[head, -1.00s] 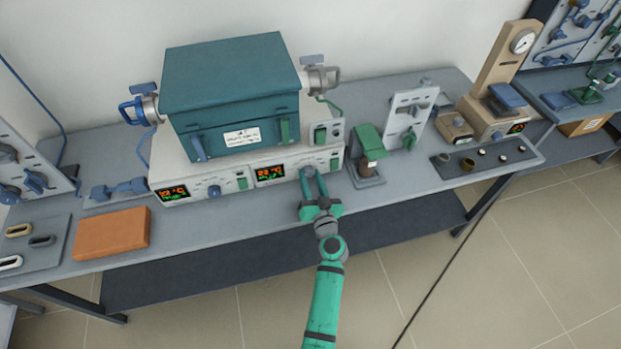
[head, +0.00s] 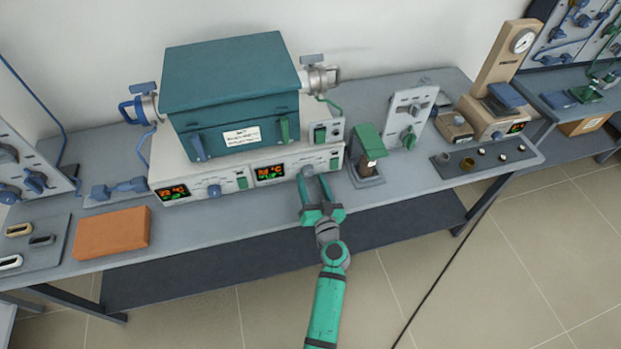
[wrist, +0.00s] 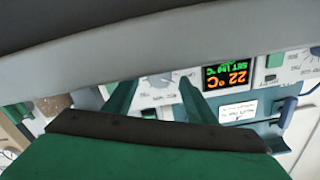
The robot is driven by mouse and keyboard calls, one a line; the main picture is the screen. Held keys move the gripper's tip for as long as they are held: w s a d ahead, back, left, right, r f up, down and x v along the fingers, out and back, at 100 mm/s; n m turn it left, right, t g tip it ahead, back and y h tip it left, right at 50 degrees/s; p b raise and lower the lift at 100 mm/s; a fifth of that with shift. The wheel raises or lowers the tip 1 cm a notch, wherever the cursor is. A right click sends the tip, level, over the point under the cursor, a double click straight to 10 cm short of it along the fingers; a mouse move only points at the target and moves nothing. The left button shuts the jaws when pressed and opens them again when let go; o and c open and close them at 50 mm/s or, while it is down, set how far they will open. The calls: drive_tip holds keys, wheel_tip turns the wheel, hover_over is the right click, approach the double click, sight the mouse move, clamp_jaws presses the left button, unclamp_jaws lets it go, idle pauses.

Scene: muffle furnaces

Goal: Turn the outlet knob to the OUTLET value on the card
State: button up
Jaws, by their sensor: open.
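The outlet knob is probably the right grey knob (head: 307,172) on the furnace's front panel, beside the right display (head: 270,172). My gripper (head: 316,188) is open in front of that knob, its two green fingers apart and pointing at the panel. In the wrist view my gripper's fingers (wrist: 155,95) stand on either side of a pale dial (wrist: 160,84). I cannot tell whether they touch it. The wrist display (wrist: 229,75) reads 22 °C with a green set line. A white card (head: 241,136) is on the teal furnace box (head: 230,90); its writing is too small to read.
A left knob (head: 214,190) and left display (head: 172,193) share the panel. A green-topped stand (head: 368,150) is close right of my gripper. An orange block (head: 112,234) lies at the left. The bench's front strip (head: 230,232) is clear.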

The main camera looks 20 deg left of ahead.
drive_tip(key=v, duration=0.9)
drive_tip(key=n, duration=0.4)
drive_tip(key=shift+w+a+n, duration=0.2)
drive_tip(key=shift+w+n, duration=0.1)
drive_tip(key=shift+w, duration=0.05)
drive_tip(key=x, duration=0.8)
drive_tip(key=shift+w+a, duration=0.1)
drive_tip(key=shift+w, duration=0.25)
drive_tip(key=shift+w+a, duration=0.4)
drive_tip(key=shift+a, duration=0.1)
drive_tip(key=shift+s, duration=0.1)
drive_tip(key=c, duration=1)
